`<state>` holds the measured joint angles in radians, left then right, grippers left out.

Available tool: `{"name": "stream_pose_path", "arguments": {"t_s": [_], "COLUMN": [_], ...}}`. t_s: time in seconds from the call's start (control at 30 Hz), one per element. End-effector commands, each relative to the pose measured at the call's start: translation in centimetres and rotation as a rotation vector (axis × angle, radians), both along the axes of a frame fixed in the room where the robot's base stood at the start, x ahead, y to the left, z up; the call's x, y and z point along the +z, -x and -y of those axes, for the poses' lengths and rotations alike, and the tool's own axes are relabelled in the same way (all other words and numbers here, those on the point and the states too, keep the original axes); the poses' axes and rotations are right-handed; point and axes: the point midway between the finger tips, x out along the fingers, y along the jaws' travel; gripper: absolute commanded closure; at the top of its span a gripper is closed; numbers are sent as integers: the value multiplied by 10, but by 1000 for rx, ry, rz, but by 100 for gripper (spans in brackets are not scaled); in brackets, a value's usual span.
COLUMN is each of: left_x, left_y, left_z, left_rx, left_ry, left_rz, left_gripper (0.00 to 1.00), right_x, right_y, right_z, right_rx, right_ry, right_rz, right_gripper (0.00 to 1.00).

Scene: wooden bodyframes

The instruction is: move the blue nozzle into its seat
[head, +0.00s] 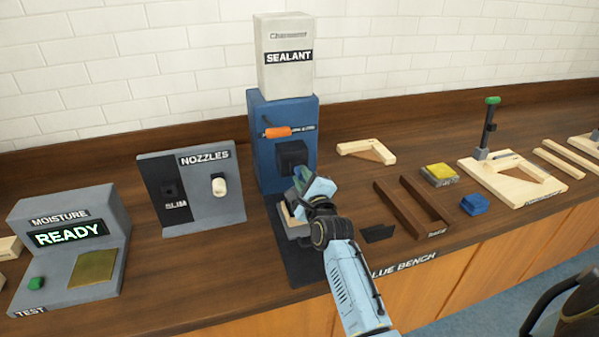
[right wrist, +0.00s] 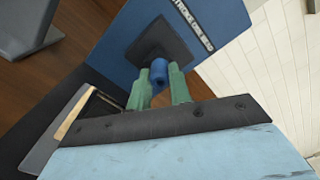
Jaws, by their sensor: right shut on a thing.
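The blue nozzle (right wrist: 159,74) is a short blue cylinder between the green fingers of my right gripper (right wrist: 161,80) in the right wrist view. The gripper is shut on it. In the head view my right gripper (head: 300,183) is at the front of the blue sealant machine and hides the nozzle. The dark square seat block (head: 291,156) is on the machine's front; it also shows in the right wrist view (right wrist: 160,43), just beyond the nozzle. I cannot tell whether the nozzle touches it. My left gripper is not in view.
The nozzle rack (head: 196,193) stands left of the machine, with a white nozzle (head: 219,186) on it. Below my gripper is the machine's dark base (head: 303,262). A brown wooden frame (head: 411,208) and a blue block (head: 474,204) lie to the right. A moisture tester (head: 75,245) is far left.

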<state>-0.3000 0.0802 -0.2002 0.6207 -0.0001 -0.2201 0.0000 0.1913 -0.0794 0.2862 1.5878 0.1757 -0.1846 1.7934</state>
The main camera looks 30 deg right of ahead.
Motion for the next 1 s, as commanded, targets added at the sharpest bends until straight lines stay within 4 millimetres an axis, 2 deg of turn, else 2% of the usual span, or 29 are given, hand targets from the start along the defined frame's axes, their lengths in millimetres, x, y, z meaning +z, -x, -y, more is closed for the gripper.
{"name": "stream_pose_path", "arguments": {"t_s": [0.67, 1.0], "left_x": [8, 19], "left_y": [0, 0], "left_z": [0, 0], "left_rx": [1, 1], "left_ry": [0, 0], "left_rz": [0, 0], "left_gripper": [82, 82], "right_x": [0, 1], "right_y": [9, 24], "right_z": [-2, -6], "right_rx": [1, 0], "right_ry": [0, 2], "right_rz": [-1, -2], "right_gripper": [100, 100]}}
